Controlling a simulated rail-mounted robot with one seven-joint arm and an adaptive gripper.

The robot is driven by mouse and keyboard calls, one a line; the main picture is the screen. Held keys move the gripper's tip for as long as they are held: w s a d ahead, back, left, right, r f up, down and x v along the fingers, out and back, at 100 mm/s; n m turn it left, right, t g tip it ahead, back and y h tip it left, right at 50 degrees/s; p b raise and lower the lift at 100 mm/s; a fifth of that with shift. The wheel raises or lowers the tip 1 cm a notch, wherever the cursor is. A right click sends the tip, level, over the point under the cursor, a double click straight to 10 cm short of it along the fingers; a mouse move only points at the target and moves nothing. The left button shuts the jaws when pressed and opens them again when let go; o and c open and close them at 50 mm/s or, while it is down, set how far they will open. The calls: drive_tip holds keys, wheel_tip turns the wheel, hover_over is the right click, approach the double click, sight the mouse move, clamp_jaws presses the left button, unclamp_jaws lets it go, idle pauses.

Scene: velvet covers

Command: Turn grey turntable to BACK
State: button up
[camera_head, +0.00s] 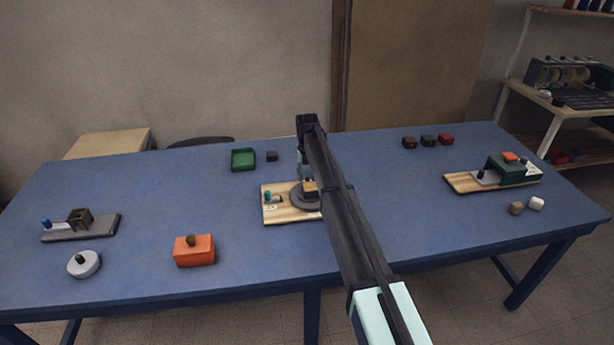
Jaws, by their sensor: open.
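The grey turntable (300,199) is a dark round disc on a light wooden board (285,215) near the middle of the blue table. A yellowish block (310,187) shows on or just above the disc, and a small teal-topped part (268,197) stands on the board left of it. My arm reaches from the front right and covers the right part of the board. My gripper (302,176) points down over the disc and is open. Its fingertips are small and partly merged with the disc, so I cannot tell whether they touch anything. The BACK marking is not readable.
A green tray (243,168) and a dark block (272,156) lie behind the board. An orange box (194,260), a white round object (84,264) and a grey fixture (80,232) are left. A second wooden board (462,184) with a green housing (505,172) is right.

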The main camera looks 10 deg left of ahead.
drive_tip(key=shift+r, duration=0.1)
wheel_tip(320, 180, up, 12)
idle(0.5)
